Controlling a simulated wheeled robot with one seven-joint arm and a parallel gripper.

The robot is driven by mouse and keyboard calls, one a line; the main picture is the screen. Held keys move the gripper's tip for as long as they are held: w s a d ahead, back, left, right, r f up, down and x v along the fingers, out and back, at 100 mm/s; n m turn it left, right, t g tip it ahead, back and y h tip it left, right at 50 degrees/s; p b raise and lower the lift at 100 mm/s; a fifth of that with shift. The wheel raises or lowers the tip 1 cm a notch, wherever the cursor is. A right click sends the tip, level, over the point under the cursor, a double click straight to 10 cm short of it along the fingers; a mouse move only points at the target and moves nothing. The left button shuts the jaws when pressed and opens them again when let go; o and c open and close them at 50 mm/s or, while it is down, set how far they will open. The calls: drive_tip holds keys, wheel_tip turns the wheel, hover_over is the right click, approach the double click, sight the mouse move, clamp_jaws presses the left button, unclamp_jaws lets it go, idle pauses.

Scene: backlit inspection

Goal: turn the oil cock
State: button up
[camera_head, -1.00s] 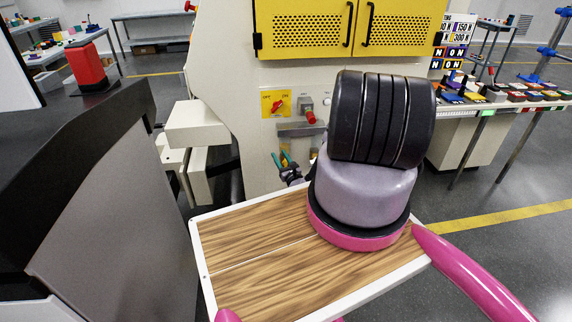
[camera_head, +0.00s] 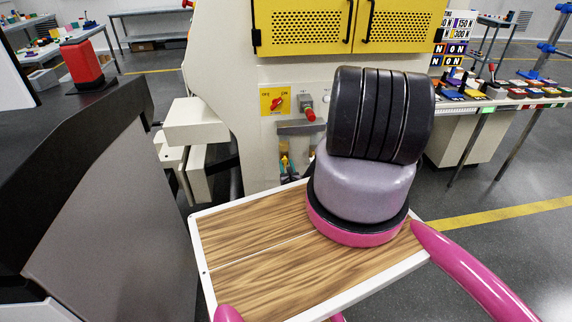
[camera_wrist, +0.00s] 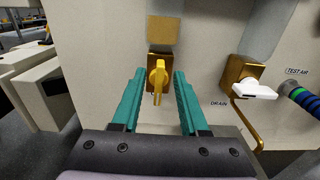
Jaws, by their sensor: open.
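A cock with a yellow handle (camera_wrist: 157,80) sits on a brass plate on the machine's pale panel in the wrist view. The handle points roughly downward in the picture. No label shows beside it, but I take it as the oil cock. My gripper (camera_wrist: 159,74) is open, with its two teal fingers on either side of the yellow handle. Gaps show on both sides, and I cannot tell how far the tips are from the panel. In the head view my arm mostly hides the gripper and cock.
A white-handled cock (camera_wrist: 255,91), marked DRAIN, is to the right with a bent brass pipe below. A striped hose (camera_wrist: 302,100) is at the far right. Above, the panel carries a red rotary switch (camera_head: 277,103) and a red button (camera_head: 308,114). Yellow mesh doors (camera_head: 305,27) are higher up.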

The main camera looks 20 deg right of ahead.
drive_tip(key=shift+w+d, duration=0.15)
drive_tip(key=shift+w, duration=0.35)
drive_tip(key=shift+c, duration=0.3)
clamp_jaws()
